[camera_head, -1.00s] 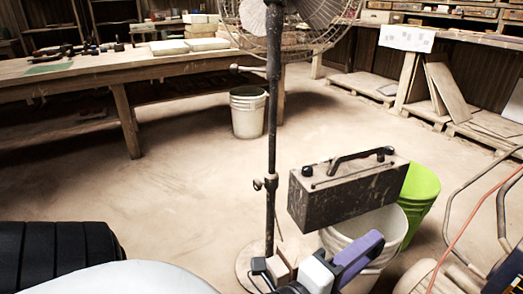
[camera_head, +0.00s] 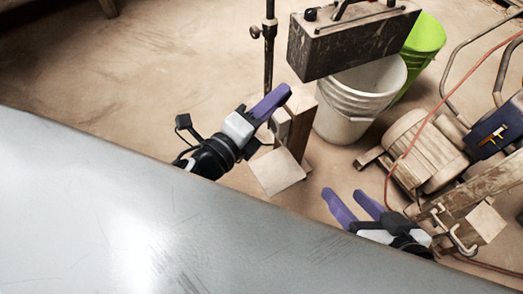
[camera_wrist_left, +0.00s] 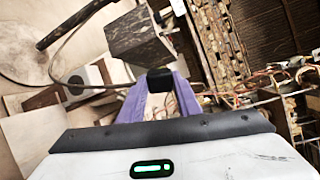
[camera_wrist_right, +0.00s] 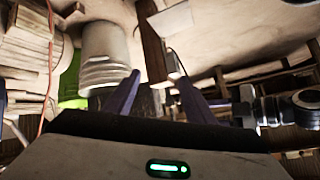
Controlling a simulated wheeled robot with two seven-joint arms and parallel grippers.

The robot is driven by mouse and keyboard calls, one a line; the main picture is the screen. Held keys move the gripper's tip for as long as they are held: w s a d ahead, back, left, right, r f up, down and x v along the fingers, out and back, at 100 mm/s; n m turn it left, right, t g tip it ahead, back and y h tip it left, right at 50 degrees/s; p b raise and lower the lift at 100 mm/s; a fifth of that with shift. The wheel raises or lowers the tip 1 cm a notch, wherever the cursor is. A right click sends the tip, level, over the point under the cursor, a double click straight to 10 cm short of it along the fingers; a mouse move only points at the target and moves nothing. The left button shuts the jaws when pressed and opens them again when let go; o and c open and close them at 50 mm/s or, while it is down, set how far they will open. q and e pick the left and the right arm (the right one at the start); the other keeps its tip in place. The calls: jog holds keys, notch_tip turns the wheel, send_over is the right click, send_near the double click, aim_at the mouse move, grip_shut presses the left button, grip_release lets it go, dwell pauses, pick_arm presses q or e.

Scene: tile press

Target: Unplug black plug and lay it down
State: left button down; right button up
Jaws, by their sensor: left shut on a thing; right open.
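My left gripper (camera_head: 285,92) is in the head view beside a wooden post (camera_head: 299,125) with a pale block (camera_head: 281,124) on its side. In the left wrist view its purple fingers (camera_wrist_left: 160,92) are shut on a small black block, which looks like the black plug (camera_wrist_left: 160,79). A cord runs off to the left of it. A white box with a dark round opening (camera_wrist_left: 86,76) stands left of the fingers and looks apart from the plug. The fingers hide the plug in the head view. My right gripper (camera_head: 346,193) is open and empty; its fingers (camera_wrist_right: 158,92) are spread in its wrist view.
A dark metal box (camera_head: 345,42) is above a white bucket (camera_head: 350,110), with a green bucket (camera_head: 427,36) behind. A motor (camera_head: 420,150), an orange cable and a blue case (camera_head: 495,130) are at right. A flat grey surface (camera_head: 150,220) fills the front. Bare floor is at left.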

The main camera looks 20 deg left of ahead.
pick_arm(q)
notch_tip(320, 180, down, 11)
jog(key=d+m+g+h+p, duration=0.1)
jog(key=d+m+g+h, duration=0.15)
jog(key=m, duration=0.65)
jog(key=m+g, duration=0.3)
jog(key=m, duration=0.7)
send_over(267, 175)
jog(key=shift+h, duration=0.45)
notch_tip(267, 175, down, 12)
jog(key=shift+w+d+f+p, duration=0.1)
jog(key=shift+w+p, duration=0.05)
jog(key=shift+p, duration=0.25)
jog(key=shift+f, duration=0.2)
jog(key=shift+s+f+b, duration=0.25)
jog(key=shift+f+b, duration=0.25)
jog(key=shift+f, duration=0.1)
jog(key=shift+f+b, duration=0.7)
jog(key=shift+f, duration=0.05)
jog(key=shift+f+b, duration=0.55)
jog(key=shift+f, duration=0.1)
jog(key=shift+f+b, duration=0.4)
jog(key=shift+f, duration=0.1)
pick_arm(e)
jog(key=shift+a+r+t+y, duration=0.3)
jog(key=shift+a+r+y, duration=0.15)
jog(key=shift+r, duration=0.25)
